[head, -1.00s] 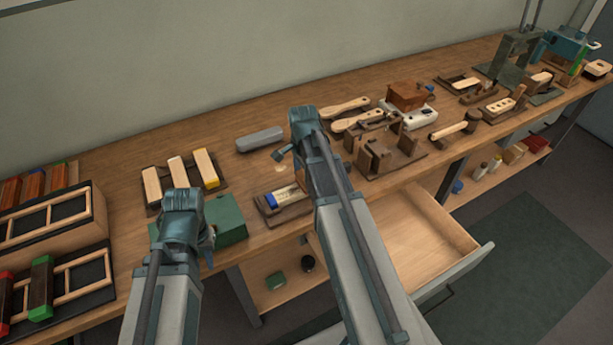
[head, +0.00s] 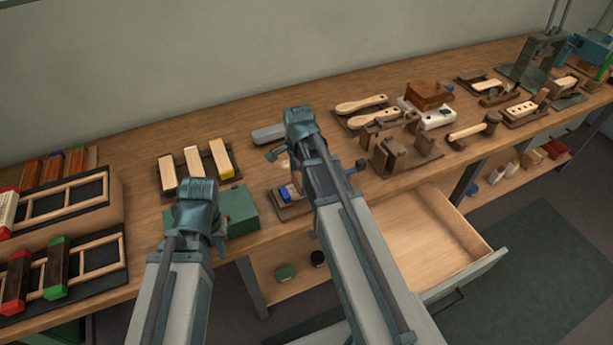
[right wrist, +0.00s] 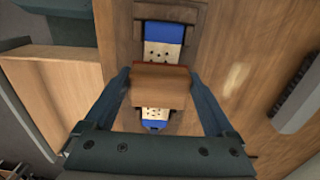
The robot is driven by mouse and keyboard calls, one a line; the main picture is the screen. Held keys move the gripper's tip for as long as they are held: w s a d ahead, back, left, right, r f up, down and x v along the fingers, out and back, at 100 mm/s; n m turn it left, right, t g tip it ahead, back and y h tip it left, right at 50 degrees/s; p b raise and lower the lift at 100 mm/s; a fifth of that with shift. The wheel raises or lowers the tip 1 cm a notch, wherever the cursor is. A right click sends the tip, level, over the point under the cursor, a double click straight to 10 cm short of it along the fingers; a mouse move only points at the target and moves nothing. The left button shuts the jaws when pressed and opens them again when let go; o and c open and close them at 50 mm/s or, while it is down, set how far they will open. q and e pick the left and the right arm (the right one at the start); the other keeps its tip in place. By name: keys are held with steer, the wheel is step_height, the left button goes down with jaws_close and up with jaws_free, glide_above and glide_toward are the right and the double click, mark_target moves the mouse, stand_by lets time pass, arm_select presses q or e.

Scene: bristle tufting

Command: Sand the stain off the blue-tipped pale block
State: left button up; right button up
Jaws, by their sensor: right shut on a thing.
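The blue-tipped pale block (right wrist: 163,54) lies in a dark wooden holder (right wrist: 184,14) in the right wrist view. Both its ends are blue, and small dark holes show in its face. My right gripper (right wrist: 160,84) is shut on a brown sanding block (right wrist: 160,92) with a reddish lower edge, which lies across the middle of the pale block. Any stain there is hidden. In the head view the pale block (head: 287,192) is mostly behind my right arm. My left gripper (head: 205,222) hangs near a green box (head: 239,210), its fingers hidden.
A tray with pale blocks (head: 194,160) stands left of the holder. A grey block (head: 268,134) lies behind it. An open drawer (head: 425,232) juts out in front of the bench. A wooden fixture (head: 405,152) stands to the right.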

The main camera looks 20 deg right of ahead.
steer(key=shift+a, duration=0.2)
steer(key=shift+r, duration=0.15)
step_height(320, 180, up, 6)
steer(key=p, duration=0.6)
steer(key=shift+d, duration=0.1)
step_height(320, 180, up, 3)
steer(key=p, duration=0.3)
steer(key=shift+f, duration=0.25)
stand_by(0.4)
